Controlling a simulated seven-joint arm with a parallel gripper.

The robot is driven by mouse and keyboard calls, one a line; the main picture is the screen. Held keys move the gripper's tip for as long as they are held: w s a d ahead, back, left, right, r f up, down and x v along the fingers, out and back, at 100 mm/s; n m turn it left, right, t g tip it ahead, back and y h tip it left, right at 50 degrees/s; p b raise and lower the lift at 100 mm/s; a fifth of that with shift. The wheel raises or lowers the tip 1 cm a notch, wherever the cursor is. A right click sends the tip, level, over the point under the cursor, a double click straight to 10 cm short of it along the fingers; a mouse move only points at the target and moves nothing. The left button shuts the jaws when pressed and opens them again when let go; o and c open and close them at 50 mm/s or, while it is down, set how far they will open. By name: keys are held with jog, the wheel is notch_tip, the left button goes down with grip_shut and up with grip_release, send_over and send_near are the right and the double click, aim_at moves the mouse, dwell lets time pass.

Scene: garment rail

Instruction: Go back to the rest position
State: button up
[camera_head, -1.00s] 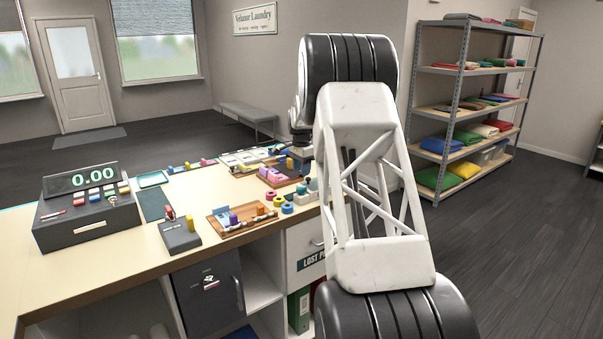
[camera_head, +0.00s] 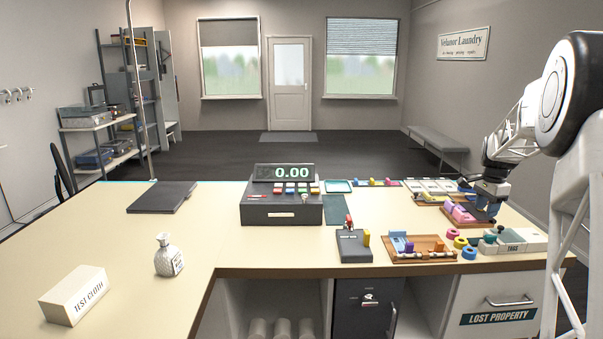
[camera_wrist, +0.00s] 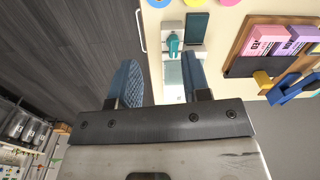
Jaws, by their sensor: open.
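My gripper (camera_head: 489,206) is at the right end of the counter in the head view, low by the small trays. In the wrist view my gripper (camera_wrist: 159,72) has its two blue-grey fingers well apart, with nothing held between them. The left finger shows against the dark floor. The gap to the counter cannot be judged.
A brown tray (camera_wrist: 239,48) with pink and purple blocks lies near the gripper. A cash register (camera_head: 281,211), a silver bottle (camera_head: 166,257) and a white test-cloth box (camera_head: 72,297) stand on the counter (camera_head: 230,243).

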jog(key=s+a+r+n+t, duration=0.1)
jog(key=s+a+r+n, duration=0.35)
jog(key=s+a, duration=0.85)
jog(key=s+a+r+n, duration=0.5)
jog(key=s+a, duration=0.5)
jog(key=a, duration=0.5)
jog(key=s+a+f+n, duration=0.2)
jog(key=s+a, duration=0.2)
jog(key=s, duration=0.5)
jog(key=s+a+f+n+t, duration=0.1)
jog(key=s+a, duration=0.3)
jog(key=s, duration=0.5)
jog(key=s+a+f+n, duration=0.3)
jog(key=s+a+f, duration=0.1)
jog(key=s, duration=0.6)
jog(key=shift+a+n, duration=0.35)
jog(key=shift+a, duration=0.05)
